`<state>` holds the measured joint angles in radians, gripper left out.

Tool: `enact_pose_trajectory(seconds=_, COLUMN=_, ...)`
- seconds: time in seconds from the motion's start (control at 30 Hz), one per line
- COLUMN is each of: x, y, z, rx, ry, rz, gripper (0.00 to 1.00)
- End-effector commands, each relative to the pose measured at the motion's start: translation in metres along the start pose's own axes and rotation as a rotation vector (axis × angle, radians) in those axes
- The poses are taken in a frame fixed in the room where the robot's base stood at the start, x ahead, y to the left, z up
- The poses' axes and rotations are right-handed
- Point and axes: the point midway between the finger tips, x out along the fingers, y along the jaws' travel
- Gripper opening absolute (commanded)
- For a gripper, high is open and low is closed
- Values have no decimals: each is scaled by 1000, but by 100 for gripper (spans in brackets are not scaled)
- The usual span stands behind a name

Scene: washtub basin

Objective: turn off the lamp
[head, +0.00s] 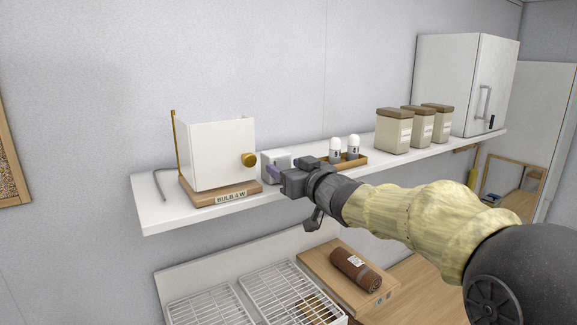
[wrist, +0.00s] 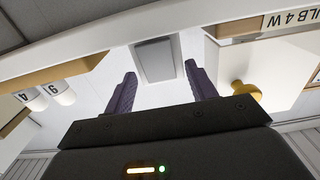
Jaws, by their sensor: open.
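The lamp (head: 222,150) has a square white shade on a wooden base labelled "BULB 4 W" (head: 231,196). It stands at the left end of the white shelf. A round brass knob (head: 249,160) sticks out on its right side; it also shows in the wrist view (wrist: 245,90), right of the fingers. I cannot tell whether the lamp is lit. My gripper (head: 271,172) is at the shelf's front edge, right of the lamp and apart from the knob. In the wrist view its purple fingers (wrist: 160,70) are open, with nothing held between them.
A wooden tray (head: 351,162) with two bulbs (head: 335,148) and several lidded canisters (head: 394,133) stand further right. Below are wire racks (head: 215,300) and a brown roll (head: 355,269) on a board.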

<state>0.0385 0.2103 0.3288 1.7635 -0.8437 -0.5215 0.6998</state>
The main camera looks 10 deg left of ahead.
Motion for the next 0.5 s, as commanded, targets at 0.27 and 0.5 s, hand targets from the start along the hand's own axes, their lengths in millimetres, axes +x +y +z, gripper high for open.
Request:
enact_pose_trajectory(seconds=0.27, x=0, y=0, z=0, rx=0, ry=0, rz=0, gripper=39)
enact_pose_trajectory(seconds=0.5, x=0, y=0, z=0, rx=0, ry=1, rz=0, gripper=12)
